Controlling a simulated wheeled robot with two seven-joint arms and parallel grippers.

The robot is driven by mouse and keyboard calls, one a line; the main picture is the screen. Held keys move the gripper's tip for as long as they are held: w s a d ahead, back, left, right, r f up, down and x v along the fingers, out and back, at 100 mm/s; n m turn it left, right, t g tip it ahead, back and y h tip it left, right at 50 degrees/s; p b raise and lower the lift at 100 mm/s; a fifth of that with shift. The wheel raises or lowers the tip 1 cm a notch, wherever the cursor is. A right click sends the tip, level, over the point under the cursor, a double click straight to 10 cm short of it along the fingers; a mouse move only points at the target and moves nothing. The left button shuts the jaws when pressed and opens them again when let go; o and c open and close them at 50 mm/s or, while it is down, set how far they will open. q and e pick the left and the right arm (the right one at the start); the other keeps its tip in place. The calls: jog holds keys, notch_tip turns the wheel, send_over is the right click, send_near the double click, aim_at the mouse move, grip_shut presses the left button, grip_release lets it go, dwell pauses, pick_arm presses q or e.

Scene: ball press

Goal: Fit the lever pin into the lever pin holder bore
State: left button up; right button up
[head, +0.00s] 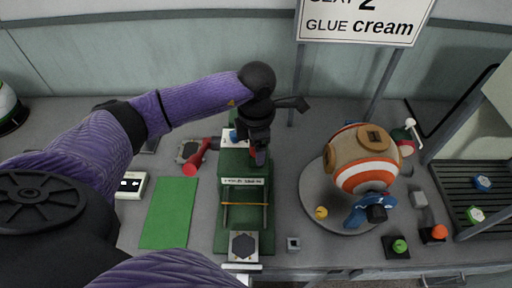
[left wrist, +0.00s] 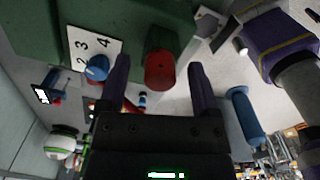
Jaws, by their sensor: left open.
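My left gripper (head: 262,148) is over the back end of the green press (head: 232,205) in the head view. In the left wrist view its two fingers (left wrist: 163,85) are apart, with nothing gripped between them. A red cylinder (left wrist: 160,70) with a small dark hole in its end face sits beyond the fingertips, roughly centred between them; I cannot tell whether it is the lever pin holder. In the head view the gripper mostly covers this spot. I cannot make out the lever pin for certain. My right gripper is not in view.
A blue knob (left wrist: 97,67) on a white numbered dial (left wrist: 84,48) is beside the red cylinder. A red-handled tool (head: 196,160) lies left of the press. A green mat (head: 168,212) is at left, and a round grey base (head: 316,205) with a striped barrel (head: 364,172) is at right.

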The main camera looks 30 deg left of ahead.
pick_arm(q)
grip_shut()
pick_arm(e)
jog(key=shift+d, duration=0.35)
